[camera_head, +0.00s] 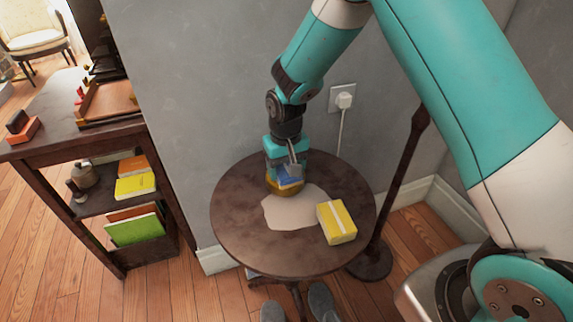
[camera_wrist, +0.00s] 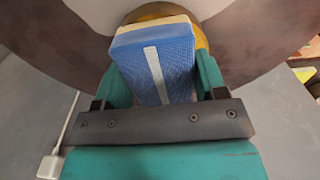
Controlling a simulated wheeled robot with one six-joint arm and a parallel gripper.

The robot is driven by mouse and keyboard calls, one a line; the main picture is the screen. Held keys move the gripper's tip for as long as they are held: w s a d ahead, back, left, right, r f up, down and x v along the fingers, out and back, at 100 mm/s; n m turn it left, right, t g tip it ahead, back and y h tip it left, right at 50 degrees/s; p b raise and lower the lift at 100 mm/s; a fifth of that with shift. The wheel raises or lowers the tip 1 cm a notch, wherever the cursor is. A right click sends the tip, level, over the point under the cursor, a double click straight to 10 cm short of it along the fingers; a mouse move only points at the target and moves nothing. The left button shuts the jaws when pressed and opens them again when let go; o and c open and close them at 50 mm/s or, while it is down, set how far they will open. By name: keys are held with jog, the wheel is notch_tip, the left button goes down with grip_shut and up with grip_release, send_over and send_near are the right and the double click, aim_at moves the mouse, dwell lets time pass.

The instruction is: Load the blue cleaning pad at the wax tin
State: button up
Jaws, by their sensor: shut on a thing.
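My gripper (camera_wrist: 157,88) is shut on the blue cleaning pad (camera_wrist: 176,66), a block with a blue textured face, a pale strip and a cream edge. In the head view the blue pad (camera_head: 289,176) shows below my gripper (camera_head: 287,165), over the back of the round table. The wax tin (camera_head: 285,190) is a gold-coloured round shape right under the pad; in the wrist view the tin (camera_wrist: 203,42) shows partly behind the pad. Most of the tin is hidden, and I cannot tell whether the pad touches it.
A pale cloth-like patch (camera_head: 290,209) lies on the round dark table (camera_head: 240,238). A yellow box with a light band (camera_head: 337,222) stands at the right. A wooden shelf (camera_head: 100,150) with books is at the left. A plugged cord (camera_head: 343,105) hangs on the wall behind.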

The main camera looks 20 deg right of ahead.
aim_at(286, 167)
jog(key=shift+s+f, duration=0.1)
dwell(0.3)
notch_tip(286, 167, up, 7)
jog(key=p, duration=0.6)
dwell(0.7)
jog(key=s+d+r+p, duration=0.5)
jog(key=s+d+p, duration=0.3)
jog(key=p, duration=0.5)
jog(key=shift+s+d+r+p, duration=0.15)
jog(key=shift+d+r+p, duration=0.2)
jog(key=shift+d, duration=0.65)
